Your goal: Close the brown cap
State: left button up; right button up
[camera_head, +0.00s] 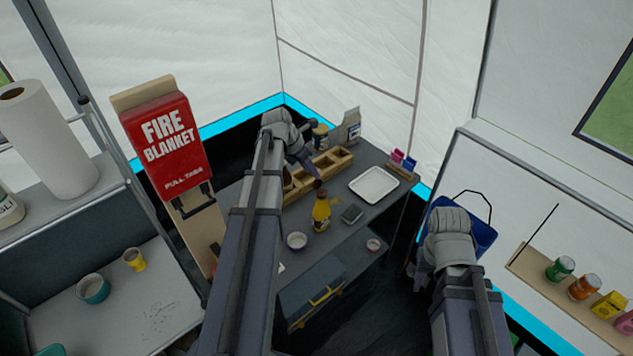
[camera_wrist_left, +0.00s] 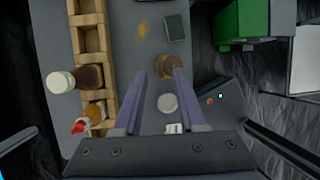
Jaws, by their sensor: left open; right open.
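A yellow bottle (camera_head: 321,214) with a dark brown cap (camera_head: 319,184) stands upright on the grey counter in the head view. In the left wrist view, a round brown shape (camera_wrist_left: 165,67), likely the bottle top seen from above, lies between the fingers. My left gripper (camera_head: 314,170) is open and empty, just above the cap; its fingers also show in the left wrist view (camera_wrist_left: 155,95). I cannot tell whether the cap is fully shut. My right gripper (camera_head: 413,272) is low beside the counter's right side, mostly hidden by its arm; its fingers are hard to make out.
A wooden divided box (camera_head: 332,163) stands behind the bottle with jars near it. A blue bucket (camera_head: 482,232) is near my right arm.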

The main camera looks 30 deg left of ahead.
aim_at(317, 183)
pick_arm(q)
jog(key=b+x, duration=0.4)
jog(key=x, duration=0.1)
jog(key=shift+w+d+f, duration=0.1)
jog(key=shift+w+f, duration=0.05)
jog(key=shift+f, duration=0.2)
grip_shut()
dwell(0.3)
